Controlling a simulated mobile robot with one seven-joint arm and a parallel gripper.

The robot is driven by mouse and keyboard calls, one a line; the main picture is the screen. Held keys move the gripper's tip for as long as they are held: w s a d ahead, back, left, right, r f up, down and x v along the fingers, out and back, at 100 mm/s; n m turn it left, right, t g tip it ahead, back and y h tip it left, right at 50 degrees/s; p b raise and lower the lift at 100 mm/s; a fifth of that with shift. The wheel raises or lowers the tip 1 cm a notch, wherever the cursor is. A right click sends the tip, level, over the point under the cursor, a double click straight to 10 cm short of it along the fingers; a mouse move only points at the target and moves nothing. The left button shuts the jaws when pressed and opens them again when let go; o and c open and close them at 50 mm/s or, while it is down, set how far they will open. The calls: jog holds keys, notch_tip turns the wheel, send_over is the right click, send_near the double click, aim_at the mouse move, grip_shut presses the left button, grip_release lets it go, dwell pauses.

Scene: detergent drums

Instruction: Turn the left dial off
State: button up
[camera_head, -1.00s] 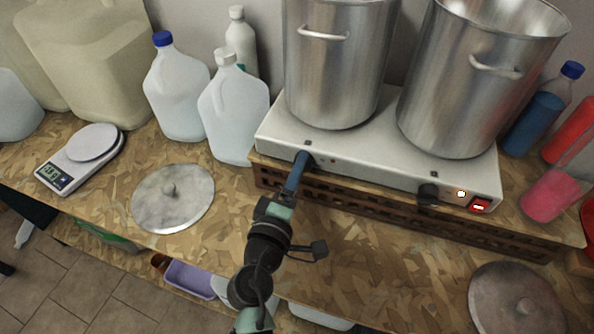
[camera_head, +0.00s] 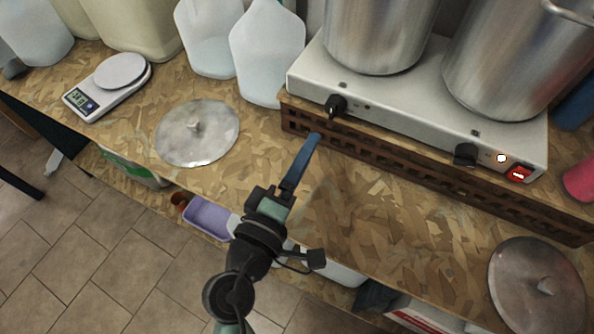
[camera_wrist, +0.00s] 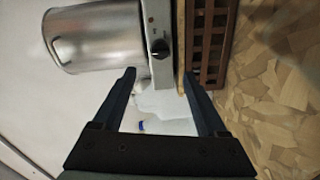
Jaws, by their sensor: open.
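The left dial (camera_head: 336,105) is a black knob on the front face of the white two-burner hot plate (camera_head: 400,112). It also shows in the wrist view (camera_wrist: 160,48), with a pale mark across it. The small lights beside it look dark. The right dial (camera_head: 465,154) is a similar black knob, with a bright light and a lit red switch (camera_head: 518,173) to its right. My gripper (camera_head: 313,140) is apart from the left dial, in front of and below it. In the wrist view its two fingers (camera_wrist: 159,76) are spread, with nothing held between them.
Two steel pots (camera_head: 375,35) (camera_head: 515,70) stand on the hot plate, which rests on a brown slatted riser (camera_head: 400,165). Metal lids (camera_head: 198,133) (camera_head: 537,285) lie on the bench left and right. A scale (camera_head: 107,85) and jugs (camera_head: 268,55) stand left.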

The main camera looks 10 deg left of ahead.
jog(key=shift+v, duration=1.3)
